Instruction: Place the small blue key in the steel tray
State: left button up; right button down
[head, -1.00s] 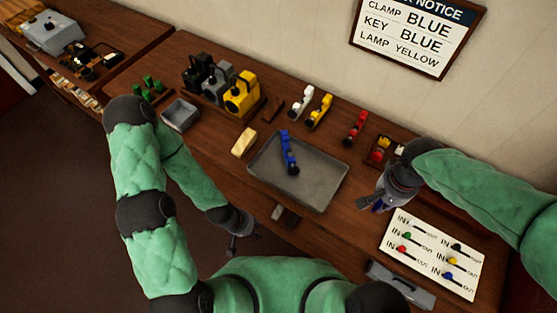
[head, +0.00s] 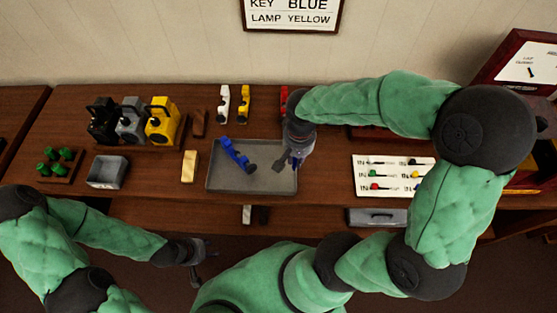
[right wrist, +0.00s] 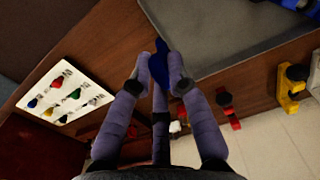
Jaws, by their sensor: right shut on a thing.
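The steel tray (head: 215,178) lies on the bench, and its edge shows in the right wrist view (right wrist: 225,62). A larger blue clamp-like piece (head: 236,153) lies in its left part. My right gripper (head: 291,160) is at the tray's right end, above it in the head view. It is shut on a small blue piece, seemingly the key (right wrist: 160,52), which shows between the fingertips in the right wrist view; its shape is mostly hidden by the fingers. My left gripper (head: 197,268) hangs in front of the bench, away from the tray; its jaws are too small to read.
White (head: 223,103), yellow (head: 244,103) and red (head: 284,97) pieces stand behind the tray. A small grey bin (head: 107,171) and wooden block (head: 189,166) are left; a white lever panel (head: 365,174) is right. The wall notice (head: 292,14) reads key blue, lamp yellow.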

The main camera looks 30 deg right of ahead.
jog(key=w+f, duration=0.2)
jog(key=w+f+b, duration=0.1)
jog(key=w+f, duration=0.1)
jog(key=w+a+f, duration=0.1)
jog(key=w+f, duration=0.1)
jog(key=shift+w+a+f+b, duration=0.1)
jog(key=shift+w+f+b, duration=0.1)
jog(key=shift+b, duration=0.1)
jog(key=shift+w+f, duration=0.1)
jog(key=shift+f, duration=0.15)
jog(key=shift+w+f+b, duration=0.1)
jog(key=shift+f+b, duration=0.3)
jog(key=shift+f, duration=1.1)
jog(key=shift+f, duration=0.1)
jog(key=c, duration=1.6)
grip_release()
jog(key=shift+f, duration=0.1)
jog(key=o, duration=0.4)
